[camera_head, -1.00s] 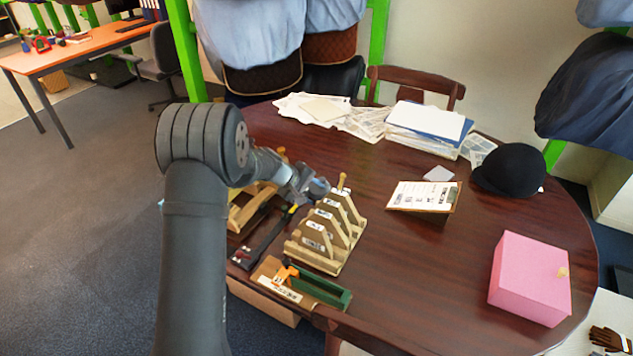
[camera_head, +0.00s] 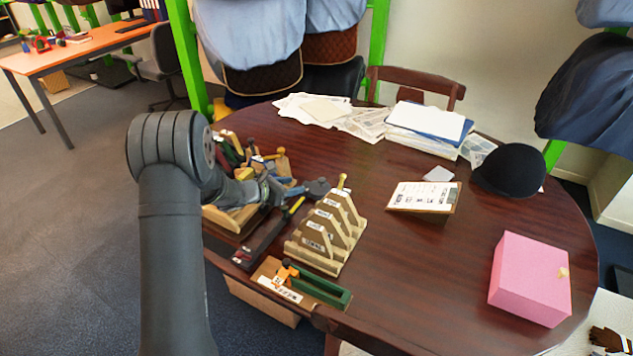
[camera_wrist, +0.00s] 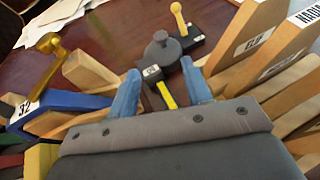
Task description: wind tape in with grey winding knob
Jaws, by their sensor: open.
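The grey winding knob (camera_wrist: 162,52) is a round disc with a small stub, on a dark tape case (camera_wrist: 190,42). In the head view the knob (camera_head: 318,187) is just right of my gripper. A short yellow tape (camera_wrist: 166,94) with dark edges comes out of the case beside a white label, towards me; it also shows in the head view (camera_head: 297,205). My gripper (camera_wrist: 162,86) is open and empty. Its two blue fingers stand either side of the yellow tape in the wrist view, short of the knob. The gripper body hides the near part below.
A stepped wooden rack (camera_head: 325,235) stands close to the right. A wooden holder with coloured, numbered pieces (camera_head: 240,215) and a brass crank (camera_wrist: 48,45) is close left. A green-and-wood tray (camera_head: 318,288) is in front. The table centre (camera_head: 400,260) is clear.

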